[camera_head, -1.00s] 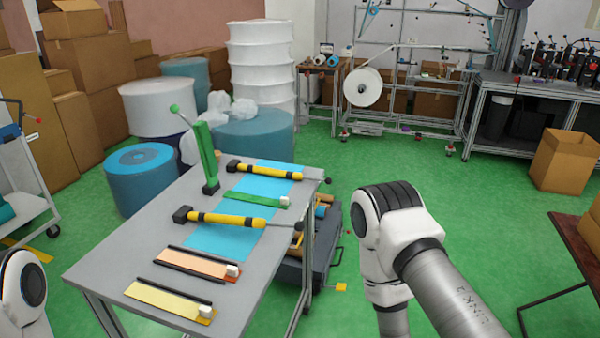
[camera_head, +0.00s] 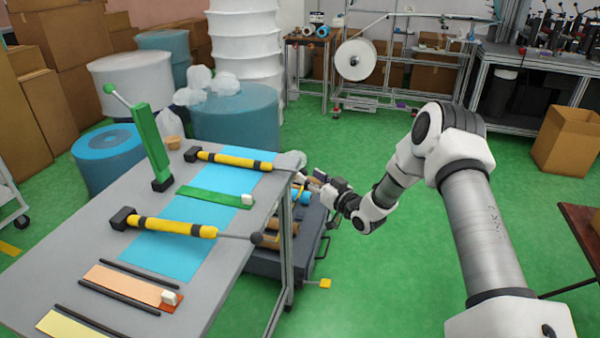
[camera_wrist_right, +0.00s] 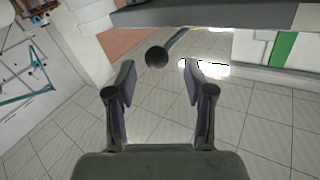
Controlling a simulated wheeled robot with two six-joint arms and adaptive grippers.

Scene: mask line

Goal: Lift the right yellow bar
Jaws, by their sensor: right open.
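Two yellow bars with black bands lie on the grey table (camera_head: 60,262), each with a black block at its left end and a thin rod with a ball at its right end. The far one (camera_head: 235,160) reaches further right; the near one (camera_head: 165,227) has its ball over the table's right edge. My right gripper (camera_head: 312,181) is at the table's far right edge, close to the rod end of the far bar. In the right wrist view its fingers (camera_wrist_right: 160,88) are open and empty, with a dark ball (camera_wrist_right: 156,57) just ahead between them. My left gripper is out of view.
A green upright lever (camera_head: 150,145) with a ball stands at the table's left. A blue sheet (camera_head: 165,255), green strip (camera_head: 215,196) and orange strip (camera_head: 130,284) lie flat. A dark cart (camera_head: 275,262) stands under the table's right side. Green floor is free to the right.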

